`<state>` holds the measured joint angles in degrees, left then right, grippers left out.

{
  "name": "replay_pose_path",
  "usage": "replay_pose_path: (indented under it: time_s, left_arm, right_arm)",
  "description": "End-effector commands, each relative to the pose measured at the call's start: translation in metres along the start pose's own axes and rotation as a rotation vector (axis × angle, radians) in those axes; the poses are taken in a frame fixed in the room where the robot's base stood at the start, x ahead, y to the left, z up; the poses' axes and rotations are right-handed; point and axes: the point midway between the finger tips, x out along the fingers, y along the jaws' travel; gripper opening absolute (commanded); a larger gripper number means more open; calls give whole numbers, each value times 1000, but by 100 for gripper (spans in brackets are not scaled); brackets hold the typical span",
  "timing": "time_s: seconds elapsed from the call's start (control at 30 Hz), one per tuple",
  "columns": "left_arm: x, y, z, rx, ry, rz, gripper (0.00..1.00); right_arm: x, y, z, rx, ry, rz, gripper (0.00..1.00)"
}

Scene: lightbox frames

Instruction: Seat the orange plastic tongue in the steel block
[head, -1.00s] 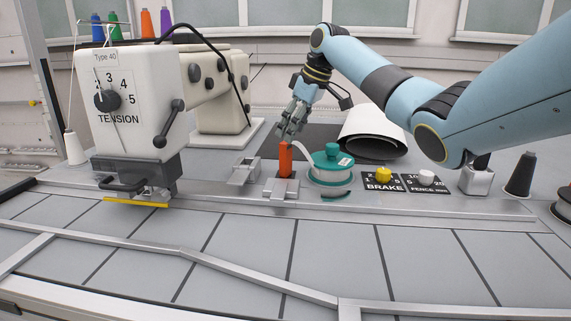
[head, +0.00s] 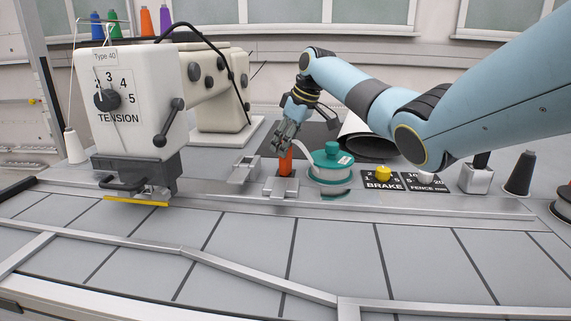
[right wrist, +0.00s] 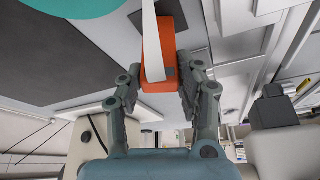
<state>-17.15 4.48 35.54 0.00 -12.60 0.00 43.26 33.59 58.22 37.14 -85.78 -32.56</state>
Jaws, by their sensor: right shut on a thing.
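The orange plastic tongue (head: 285,167) stands upright just behind a low steel block (head: 280,188) in the head view. Whether its lower end touches the block is hidden. My right gripper (head: 286,148) is over the tongue's top from above, shut on it. In the right wrist view, the orange tongue (right wrist: 183,66) lies between the two fingers (right wrist: 165,82), with a white strip passing across its face. My left gripper is not in view.
A second steel piece (head: 244,170) sits to the left. A teal reel (head: 330,168) stands close on the right, its white strip leading to the tongue. Further right are the brake panel (head: 384,185) and a dark cone (head: 521,174). A sewing machine (head: 128,100) fills the left.

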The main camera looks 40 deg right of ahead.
Motion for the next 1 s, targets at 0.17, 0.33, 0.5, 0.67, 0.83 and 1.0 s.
replay_pose_path:
  time_s: [0.17, 0.33, 0.5, 0.67, 0.83, 1.0]
  left_arm:
    - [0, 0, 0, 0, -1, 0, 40]
    - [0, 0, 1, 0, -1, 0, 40]
    - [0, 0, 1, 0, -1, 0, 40]
    - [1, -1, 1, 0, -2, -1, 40]
    - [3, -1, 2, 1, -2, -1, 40]
    - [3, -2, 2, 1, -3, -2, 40]
  right_arm:
    - [0, 0, 0, 0, 0, 0, 0]
    - [0, 0, 0, 0, 0, 0, 0]
    - [-1, 0, 0, 0, 0, 1, 0]
    - [-8, 1, -4, 0, 1, 1, 0]
    - [-30, 1, -13, -2, 4, 3, 0]
    - [-60, -2, 3, -4, -3, 7, 0]
